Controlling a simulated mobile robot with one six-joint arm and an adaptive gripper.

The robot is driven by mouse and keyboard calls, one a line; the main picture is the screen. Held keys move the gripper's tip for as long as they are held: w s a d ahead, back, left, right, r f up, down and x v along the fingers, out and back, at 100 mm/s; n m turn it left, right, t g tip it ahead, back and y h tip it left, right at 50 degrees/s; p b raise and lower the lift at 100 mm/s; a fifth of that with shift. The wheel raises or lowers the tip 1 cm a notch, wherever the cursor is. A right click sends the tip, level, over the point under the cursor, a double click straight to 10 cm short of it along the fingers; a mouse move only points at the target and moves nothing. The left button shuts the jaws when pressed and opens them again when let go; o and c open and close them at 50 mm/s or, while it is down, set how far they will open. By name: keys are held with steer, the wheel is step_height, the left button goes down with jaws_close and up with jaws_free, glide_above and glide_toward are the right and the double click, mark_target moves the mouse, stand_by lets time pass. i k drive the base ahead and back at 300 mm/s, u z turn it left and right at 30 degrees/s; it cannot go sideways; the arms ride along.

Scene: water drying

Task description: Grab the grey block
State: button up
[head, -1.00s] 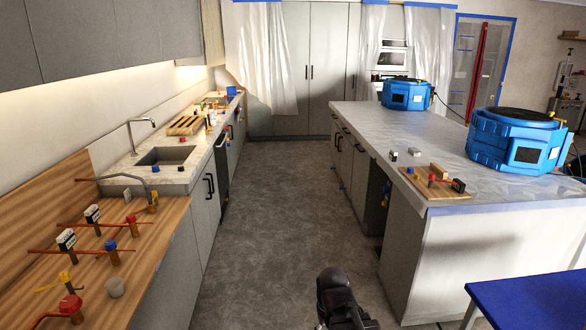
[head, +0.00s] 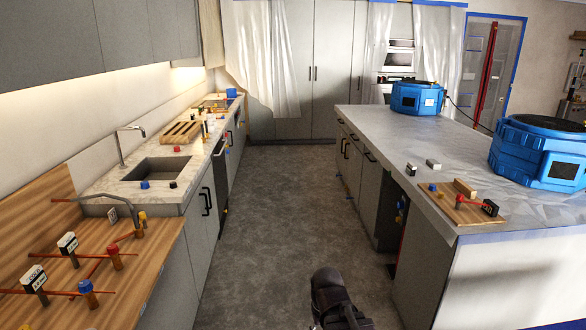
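Two small blocks lie on the plastic-covered island top in the head view, left of the nearer blue machine. One small block (head: 410,169) has a dark front and a pale top. The other, a grey-looking block (head: 433,164), sits just behind and to its right. They are too small to tell for sure which is the task's grey block. The black end of my arm, with my gripper (head: 340,306), shows at the bottom centre over the floor, well short of the island and apart from the blocks. Its fingers cannot be made out.
A wooden board (head: 463,208) with small fittings lies on the island's near corner. Two blue machines (head: 540,153) (head: 417,98) stand on the island. A wooden counter (head: 120,285) with pipes and valves is at left. The floor aisle (head: 270,220) between is clear.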

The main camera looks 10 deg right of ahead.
mark_target(433, 164)
steer(key=z, duration=0.1)
steer(key=i, duration=1.55)
steer(key=z, duration=0.5)
steer(key=i, duration=1.9)
steer(key=z, duration=0.35)
